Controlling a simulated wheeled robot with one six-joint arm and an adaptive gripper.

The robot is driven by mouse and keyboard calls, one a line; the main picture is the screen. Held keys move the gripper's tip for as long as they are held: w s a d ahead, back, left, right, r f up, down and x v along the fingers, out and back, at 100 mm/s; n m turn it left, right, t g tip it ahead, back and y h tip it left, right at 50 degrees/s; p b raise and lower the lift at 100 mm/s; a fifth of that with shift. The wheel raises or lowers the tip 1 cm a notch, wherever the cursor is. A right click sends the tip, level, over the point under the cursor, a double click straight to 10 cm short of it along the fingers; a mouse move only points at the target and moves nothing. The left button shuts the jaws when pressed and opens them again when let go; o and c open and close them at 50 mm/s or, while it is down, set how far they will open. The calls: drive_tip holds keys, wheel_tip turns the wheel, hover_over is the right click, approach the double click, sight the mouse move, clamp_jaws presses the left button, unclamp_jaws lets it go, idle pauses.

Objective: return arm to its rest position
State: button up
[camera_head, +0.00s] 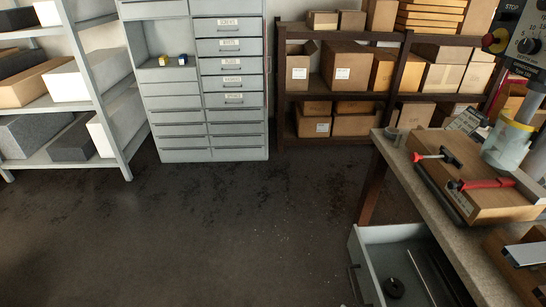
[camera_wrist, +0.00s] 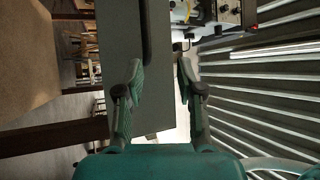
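My gripper (camera_wrist: 161,72) shows in the wrist view, green with two dark jointed fingers. Its fingers stand apart, and I see nothing held between them. Behind the gap is a plain grey surface, seen sideways. My arm and gripper do not show in the head view, so I cannot tell the arm's full pose.
A workbench (camera_head: 449,233) with a wooden block and red-handled tools stands at right, its drawer (camera_head: 374,262) pulled open. A grey drawer cabinet (camera_head: 186,146), shelves of boxes (camera_head: 282,92) and a left rack (camera_head: 112,132) line the back. The dark floor (camera_head: 215,235) is clear.

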drive_tip(key=s+r+n+y, duration=0.4)
drive_tip(key=s+n, duration=0.4)
drive_tip(key=s, duration=0.2)
drive_tip(key=s+r+n+y, duration=0.4)
drive_tip(key=s+n+y, duration=0.3)
drive_tip(key=s+n, duration=0.2)
drive_tip(key=s+r+n+t+y, duration=0.1)
drive_tip(key=s+r+n+y, duration=0.3)
drive_tip(key=s+n, duration=0.5)
drive_tip(key=s+y, duration=0.2)
drive_tip(key=s, duration=0.1)
